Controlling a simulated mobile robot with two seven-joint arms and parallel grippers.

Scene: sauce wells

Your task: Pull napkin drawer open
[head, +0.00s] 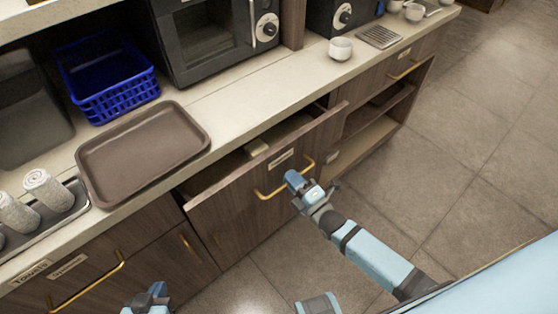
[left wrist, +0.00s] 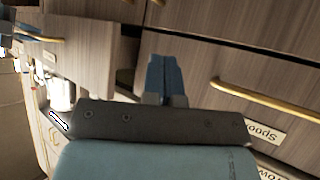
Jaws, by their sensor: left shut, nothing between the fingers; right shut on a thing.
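A wooden drawer (head: 235,205) under the counter stands pulled partly out. Its front bears a small label (head: 281,159), too small to read, and a brass bar handle (head: 268,195). My right gripper (head: 297,181) is shut on this handle near its right end. Something pale (head: 256,147) shows inside the drawer. My left gripper (head: 152,294) is low at the bottom left, in front of the cabinets, shut and empty. In the left wrist view its fingers (left wrist: 161,76) are together, apart from the drawer fronts.
A brown tray (head: 143,150), a blue basket (head: 105,80), rolled towels (head: 48,190) and a white bowl (head: 340,48) stand on the counter. The towels drawer handle (head: 90,285) is at lower left. An open shelf (head: 365,140) lies right of the drawer. The floor right is clear.

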